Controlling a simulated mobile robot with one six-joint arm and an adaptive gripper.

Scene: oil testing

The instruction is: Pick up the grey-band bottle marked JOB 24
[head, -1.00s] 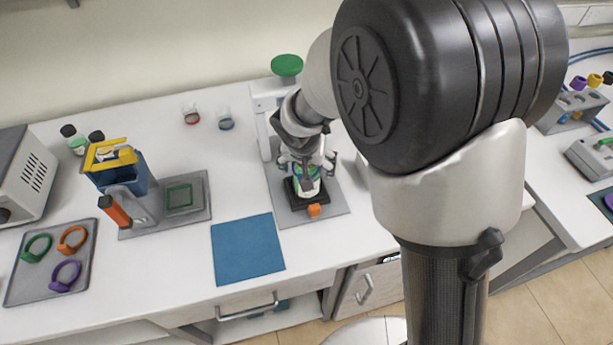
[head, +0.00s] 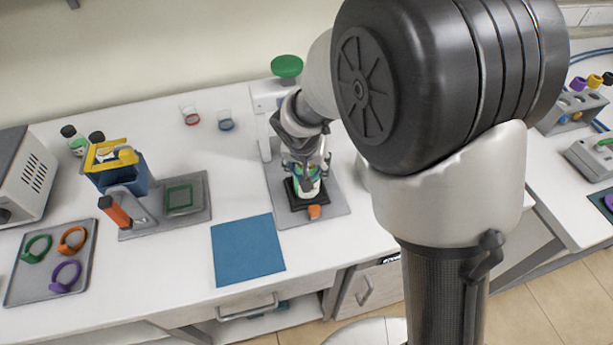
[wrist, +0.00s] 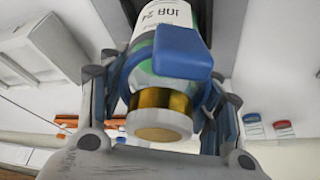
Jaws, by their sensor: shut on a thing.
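A bottle with a white label reading JOB 24 (wrist: 162,15) shows in the wrist view. It has a green area, an amber-gold section and a pale round end towards the camera. I cannot make out a grey band. In the head view, my gripper (head: 305,166) is around the bottle (head: 308,188), which is over a black platform (head: 298,205) on a grey base plate. I cannot tell whether it touches the platform.
A stand with a green knob (head: 286,66) rises behind the bottle. An orange piece (head: 314,211) sits in front. A blue mat (head: 247,250) lies to the left. Farther left are a blue container (head: 122,172) and a tray of coloured rings (head: 15,290).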

